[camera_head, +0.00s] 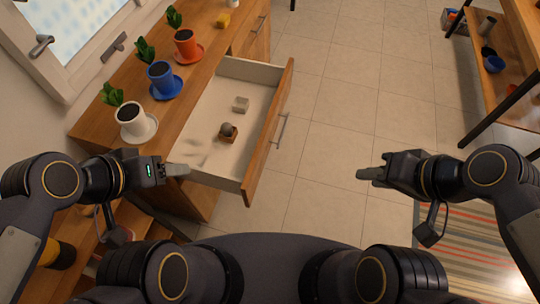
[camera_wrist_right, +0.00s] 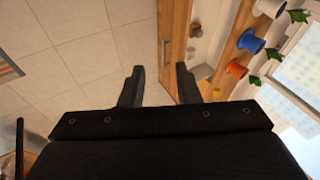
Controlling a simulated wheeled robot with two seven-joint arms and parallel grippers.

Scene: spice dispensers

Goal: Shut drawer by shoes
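A wooden drawer (camera_head: 265,135) is pulled well out of the cabinet (camera_head: 205,40). Its front faces right and has a metal bar handle (camera_head: 278,131). I cannot make out shoes.
White (camera_head: 136,122), blue (camera_head: 164,80) and orange (camera_head: 187,46) potted plants stand on the cabinet top. An open shelf (camera_head: 515,60) stands at upper right. A striped rug (camera_head: 460,260) lies at lower right. The tiled floor (camera_head: 335,110) right of the drawer is clear.

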